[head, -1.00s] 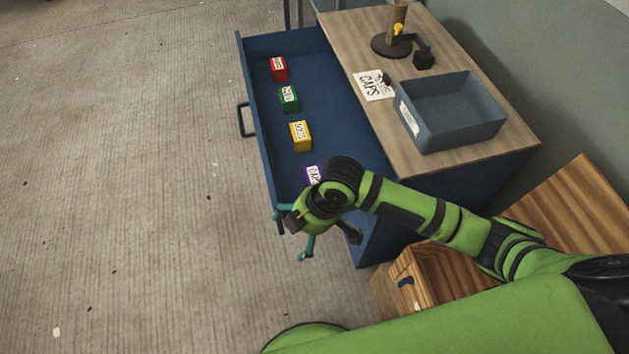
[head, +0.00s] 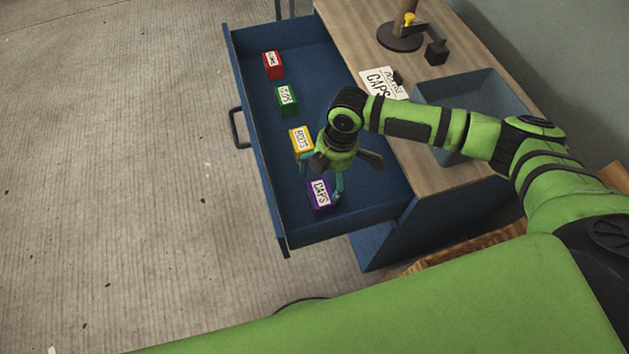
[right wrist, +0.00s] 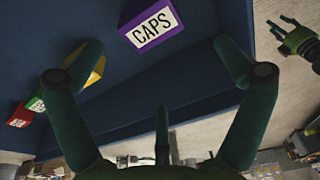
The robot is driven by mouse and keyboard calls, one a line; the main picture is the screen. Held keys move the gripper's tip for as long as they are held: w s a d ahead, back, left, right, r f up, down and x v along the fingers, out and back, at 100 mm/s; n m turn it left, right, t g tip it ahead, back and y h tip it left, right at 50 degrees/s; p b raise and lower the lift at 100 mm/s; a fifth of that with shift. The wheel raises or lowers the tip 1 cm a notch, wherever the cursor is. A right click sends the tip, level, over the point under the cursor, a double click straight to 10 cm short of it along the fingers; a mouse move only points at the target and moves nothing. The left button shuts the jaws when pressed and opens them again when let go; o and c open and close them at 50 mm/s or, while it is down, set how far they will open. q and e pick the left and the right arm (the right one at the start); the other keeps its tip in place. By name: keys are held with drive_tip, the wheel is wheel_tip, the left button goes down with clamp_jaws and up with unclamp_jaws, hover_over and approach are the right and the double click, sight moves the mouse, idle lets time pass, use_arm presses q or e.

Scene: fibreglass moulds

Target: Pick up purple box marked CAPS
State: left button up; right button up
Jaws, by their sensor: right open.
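The purple box marked CAPS (head: 321,196) lies in the open blue drawer, at the end nearest me. In the right wrist view the box (right wrist: 150,24) is at the top centre, label facing the camera, beyond the spread fingers. My right gripper (head: 321,179) is open and empty. It is over the drawer, beside the box, between it and the yellow box; one finger overlaps the purple box's edge in the picture. I cannot tell whether they touch. A green gripper, apparently my left (right wrist: 287,32), shows small at the right wrist view's upper right; its jaw state is unclear.
Yellow (head: 301,140), green (head: 286,100) and red (head: 273,65) boxes lie in a row farther along the drawer (head: 252,128). The wooden top beside it holds a grey bin (head: 482,82), a CAPS sign (head: 379,82) and a dark stand (head: 400,40).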

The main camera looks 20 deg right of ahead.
drive_tip(key=b, duration=0.3)
hover_over(321, 193)
drive_tip(key=d, duration=0.1)
drive_tip(key=f, duration=0.5)
drive_tip(key=shift+w, duration=0.2)
drive_tip(key=shift+s+f+b, duration=0.3)
drive_tip(key=shift+f+b, duration=0.2)
drive_tip(key=shift+b, duration=0.05)
drive_tip(key=shift+s+f+b, duration=0.25)
drive_tip(key=shift+f+b, duration=0.2)
drive_tip(key=shift+b, duration=0.1)
drive_tip(key=shift+a+f, duration=0.1)
drive_tip(key=shift+f, duration=0.2)
drive_tip(key=f, duration=0.2)
drive_tip(key=f+p, duration=0.1)
drive_tip(key=a+f, duration=0.1)
drive_tip(key=f, duration=0.1)
drive_tip(key=shift+w+a+f+p, duration=0.1)
drive_tip(key=shift+w+f+p, duration=0.25)
drive_tip(key=shift+w+f, duration=0.1)
drive_tip(key=shift+f, duration=0.2)
drive_tip(key=shift+c, duration=0.8)
use_arm(q)
drive_tip(key=f, duration=0.1)
drive_tip(key=s+f, duration=0.1)
drive_tip(key=f, duration=0.3)
drive_tip(key=shift+s+f, duration=0.15)
drive_tip(key=shift+s, duration=0.1)
use_arm(e)
drive_tip(key=c, duration=1.3)
